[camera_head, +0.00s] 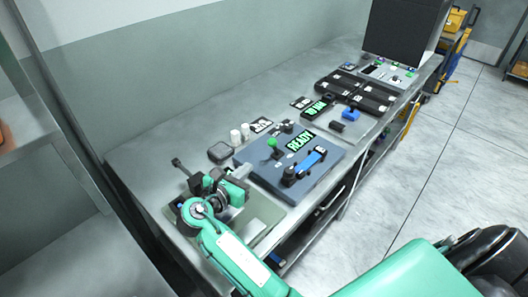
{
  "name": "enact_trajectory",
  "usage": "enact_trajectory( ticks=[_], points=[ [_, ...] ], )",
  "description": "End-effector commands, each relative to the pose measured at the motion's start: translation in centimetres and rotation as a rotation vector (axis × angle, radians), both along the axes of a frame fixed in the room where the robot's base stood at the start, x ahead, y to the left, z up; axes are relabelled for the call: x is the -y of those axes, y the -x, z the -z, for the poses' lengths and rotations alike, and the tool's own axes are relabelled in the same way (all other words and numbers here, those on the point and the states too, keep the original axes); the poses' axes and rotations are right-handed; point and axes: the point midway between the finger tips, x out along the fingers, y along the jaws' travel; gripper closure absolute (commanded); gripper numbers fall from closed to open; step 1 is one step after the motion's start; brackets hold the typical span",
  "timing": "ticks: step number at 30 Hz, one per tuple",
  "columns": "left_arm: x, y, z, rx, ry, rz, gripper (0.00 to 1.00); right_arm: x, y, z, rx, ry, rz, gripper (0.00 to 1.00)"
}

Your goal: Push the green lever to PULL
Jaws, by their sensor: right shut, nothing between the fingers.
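The green lever (272,143) has a round green knob and stands up from the left part of a grey-blue panel (255,176) on the bench. A display reading READY (300,142) lies to the right of the knob. Any PULL marking is too small to read. My right gripper (245,169) is shut and empty, at the panel's left edge. It is to the left of and nearer than the green knob, apart from it. My left gripper is out of view.
A blue handle (305,163) is on the panel's right part. Small white containers (240,134) and a grey box (220,152) stand behind the panel. Farther along the bench are another display (316,107), black trays (358,92) and a large dark box (404,32). A wall bounds the back.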

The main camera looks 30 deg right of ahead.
Motion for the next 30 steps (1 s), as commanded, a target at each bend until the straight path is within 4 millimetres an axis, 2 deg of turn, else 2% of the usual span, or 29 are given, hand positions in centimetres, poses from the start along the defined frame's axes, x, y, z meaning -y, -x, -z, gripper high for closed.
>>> enact_trajectory(
  ticks=[5, 18, 24, 30],
  points=[
    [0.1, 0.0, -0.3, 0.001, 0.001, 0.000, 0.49, 1.1, -0.6, 0.1, 0.000, 0.002, 0.002, 1.00],
    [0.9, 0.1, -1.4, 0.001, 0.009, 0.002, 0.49, 7.4, -4.3, 1.0, -0.001, 0.003, 0.002, 1.00],
    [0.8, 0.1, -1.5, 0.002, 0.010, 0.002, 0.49, 8.5, -5.0, 1.3, 0.000, 0.001, 0.001, 1.00],
    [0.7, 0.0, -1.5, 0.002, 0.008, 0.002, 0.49, 8.6, -5.0, 1.3, 0.000, 0.000, 0.000, 1.00]
  ],
)
